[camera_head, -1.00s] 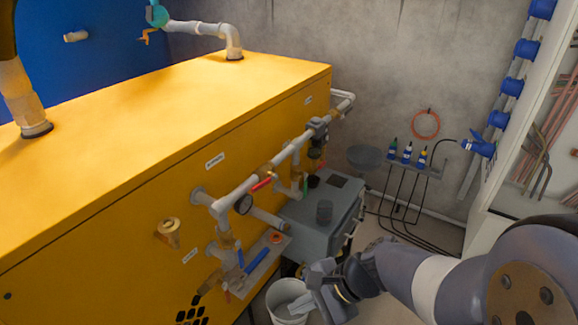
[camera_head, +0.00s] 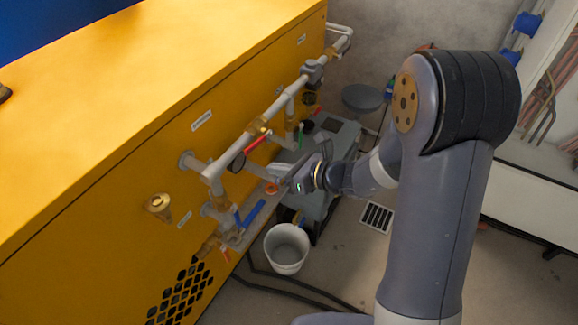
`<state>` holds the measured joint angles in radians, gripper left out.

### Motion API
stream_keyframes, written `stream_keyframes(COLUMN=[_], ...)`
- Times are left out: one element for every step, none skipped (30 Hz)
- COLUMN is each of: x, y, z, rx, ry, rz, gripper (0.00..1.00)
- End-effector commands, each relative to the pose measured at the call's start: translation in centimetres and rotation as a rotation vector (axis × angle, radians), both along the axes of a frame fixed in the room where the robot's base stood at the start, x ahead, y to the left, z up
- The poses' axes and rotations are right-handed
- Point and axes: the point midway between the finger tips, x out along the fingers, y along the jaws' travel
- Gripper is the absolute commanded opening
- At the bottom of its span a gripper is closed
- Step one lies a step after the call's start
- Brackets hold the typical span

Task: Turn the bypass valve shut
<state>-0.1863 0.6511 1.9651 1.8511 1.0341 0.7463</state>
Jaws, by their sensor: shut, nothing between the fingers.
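Several valves sit on the pipework along the yellow cabinet's side. A red lever (camera_head: 257,143) lies along the upper white pipe, and a blue lever (camera_head: 254,213) is on the lower pipework. A green handle (camera_head: 301,134) shows farther back. The labels are too small to read, so I cannot tell which one is the bypass valve. My gripper (camera_head: 276,177) is shut and empty, pointing left at the pipework. In the picture it is below the red lever and above the blue one; I cannot tell whether it touches anything. Its fingertips are hard to separate from the grey pipe behind.
The yellow cabinet (camera_head: 120,160) fills the left. A pressure gauge (camera_head: 237,161) hangs under the upper pipe. A white bucket (camera_head: 286,262) stands on the floor below, near a floor grate (camera_head: 377,217) and dark hoses. A grey box (camera_head: 335,137) stands behind my gripper.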

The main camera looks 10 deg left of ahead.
Motion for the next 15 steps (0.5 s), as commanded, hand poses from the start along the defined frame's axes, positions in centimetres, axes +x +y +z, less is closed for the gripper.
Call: stream_keyframes(x=[0.2, 0.4, 0.7, 0.9, 1.1, 1.3, 1.4, 1.7, 1.8, 1.9, 2.0, 2.0, 2.1, 2.1, 2.2], y=[1.2, 1.7, 2.5, 3.1, 3.7, 4.4, 4.9, 4.6, 4.5, 4.4, 4.4, 4.3, 4.3, 4.3, 4.2], z=[-0.5, -0.6, -1.0, -1.2, -1.3, -1.6, -1.7, -0.7, 0.2, 0.6, 1.0, 1.3, 1.6, 1.8, 2.0], rx=[0.0, 0.0, 0.0, -0.002, -0.001, -0.001, -0.001, 0.001, -0.001, -0.001, -0.001, -0.001, -0.002, -0.001, -0.001], ry=[0.001, 0.001, 0.001, 0.001, 0.001, 0.001, 0.001, -0.003, -0.005, -0.004, -0.004, -0.004, -0.004, -0.003, -0.003], rz=[0.006, 0.006, 0.006, 0.006, 0.005, 0.005, 0.005, 0.001, 0.0, -0.001, -0.001, -0.001, 0.0, 0.0, 0.0], gripper=[0.0, 0.0, 0.0, 0.0, 0.0, 0.0, 0.0, 0.0, 0.0, 0.0, 0.0, 0.0, 0.0, 0.0, 0.0])
